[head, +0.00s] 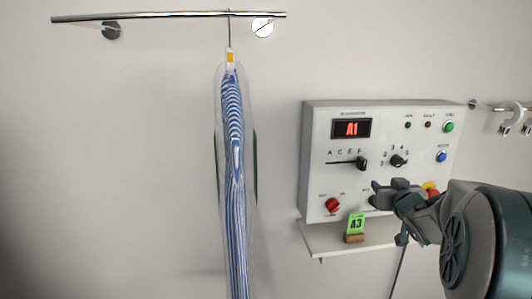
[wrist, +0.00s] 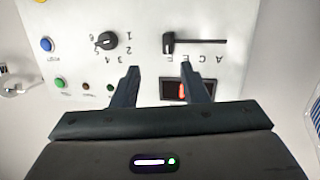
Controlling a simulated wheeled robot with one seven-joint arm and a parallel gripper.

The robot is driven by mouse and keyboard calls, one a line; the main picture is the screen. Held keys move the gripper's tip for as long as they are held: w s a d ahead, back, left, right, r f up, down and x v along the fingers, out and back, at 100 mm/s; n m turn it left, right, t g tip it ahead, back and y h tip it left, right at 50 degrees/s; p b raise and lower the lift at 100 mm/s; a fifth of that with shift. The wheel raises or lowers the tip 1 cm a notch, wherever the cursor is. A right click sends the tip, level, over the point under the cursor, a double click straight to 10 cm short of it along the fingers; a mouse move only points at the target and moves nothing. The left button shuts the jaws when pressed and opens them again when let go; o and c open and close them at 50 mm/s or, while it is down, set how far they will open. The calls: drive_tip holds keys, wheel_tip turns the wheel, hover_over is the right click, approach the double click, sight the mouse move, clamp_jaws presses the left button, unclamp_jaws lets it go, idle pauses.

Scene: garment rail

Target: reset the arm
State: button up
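My gripper (head: 385,199) is in front of the lower right part of a grey control panel (head: 318,165) in the head view. In the wrist view the panel is upside down, and my gripper (wrist: 160,82) shows two dark fingers spread apart with nothing between them. The panel's display (head: 351,128) reads A1 in red. A black slider (head: 362,163) stands near the right end of its slot, by the letter F. A black rotary knob (head: 398,160) sits to its right.
A striped blue and white garment (head: 236,190) in a clear cover hangs from a chrome rail (head: 170,16) on the left. A small shelf (head: 318,236) under the panel bears a green A3 tag (head: 356,222). White hooks (head: 514,116) hang at the far right.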

drive_tip(key=s+a+f+g, duration=0.4)
drive_tip(key=s+a, duration=0.2)
drive_tip(key=s, duration=0.4)
drive_tip(key=s+a+f+g, duration=0.4)
drive_tip(key=s+a, duration=0.2)
drive_tip(key=s, duration=0.5)
drive_tip(key=s+a+f+g+y, duration=0.1)
drive_tip(key=s+a+f+g, duration=0.4)
drive_tip(key=s, duration=0.6)
drive_tip(key=shift+a, duration=1.1)
drive_tip(key=shift+w, duration=0.1)
drive_tip(key=shift+c, duration=0.4)
